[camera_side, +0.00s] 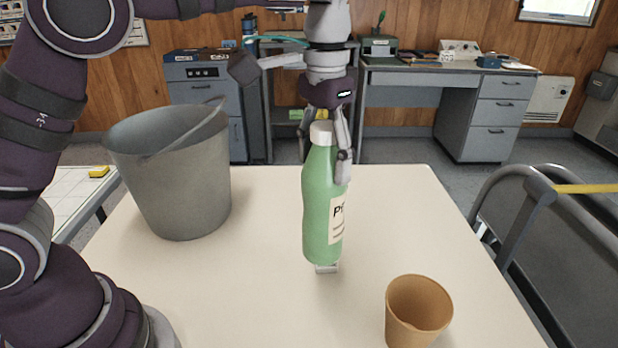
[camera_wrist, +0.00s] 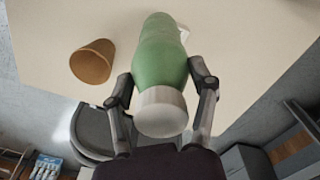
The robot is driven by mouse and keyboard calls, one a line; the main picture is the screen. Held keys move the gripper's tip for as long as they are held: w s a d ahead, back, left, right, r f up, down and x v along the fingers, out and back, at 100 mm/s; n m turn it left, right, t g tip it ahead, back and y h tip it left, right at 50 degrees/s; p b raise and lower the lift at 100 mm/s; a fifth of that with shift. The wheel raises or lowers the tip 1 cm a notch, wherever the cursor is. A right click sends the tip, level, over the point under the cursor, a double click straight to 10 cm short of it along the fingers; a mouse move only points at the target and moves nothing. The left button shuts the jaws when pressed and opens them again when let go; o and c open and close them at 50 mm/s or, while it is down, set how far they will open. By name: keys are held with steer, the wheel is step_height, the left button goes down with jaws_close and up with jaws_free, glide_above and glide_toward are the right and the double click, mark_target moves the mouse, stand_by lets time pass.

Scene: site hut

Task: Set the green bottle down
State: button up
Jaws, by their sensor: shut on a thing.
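The green bottle (camera_side: 320,205) has a white cap and a pale label and stands nearly upright over the table, with a slight tilt. My gripper (camera_side: 326,165) comes from above and is shut on its upper part, one finger on each side. In the wrist view the bottle (camera_wrist: 160,55) lies between the two fingers (camera_wrist: 163,88), cap toward the camera. A small pale block (camera_side: 327,268) shows right at the bottle's base, partly hidden by it. I cannot tell whether the bottle touches the block or the table.
The cream table (camera_side: 255,300) has clear room around the bottle. A grey bucket (camera_side: 180,180) stands at the left. A tan cup (camera_side: 417,312) stands at the front right and also shows in the wrist view (camera_wrist: 92,62). A grey chair or cart (camera_side: 560,230) is beyond the right edge.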

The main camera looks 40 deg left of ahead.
steer(key=shift+w+a+f+n, duration=0.3)
steer(key=shift+a+n, duration=0.1)
steer(key=shift+a, duration=0.25)
steer(key=shift+w+a+f+n, duration=0.15)
steer(key=shift+w+a+n, duration=0.1)
steer(key=shift+a+n, duration=0.25)
steer(key=s+a+f, duration=0.2)
steer(key=a+f, duration=0.1)
steer(key=a, duration=0.3)
steer(key=s+r+n, duration=0.1)
steer(key=s, duration=1.5)
steer(key=shift+r+n, duration=0.25)
steer(key=shift+n, duration=0.05)
steer(key=w, duration=0.5)
steer(key=w+f, duration=0.1)
steer(key=w, duration=0.9)
steer(key=shift+f, duration=0.25)
steer(key=shift+w+f, duration=0.2)
steer(key=shift+f, duration=1.55)
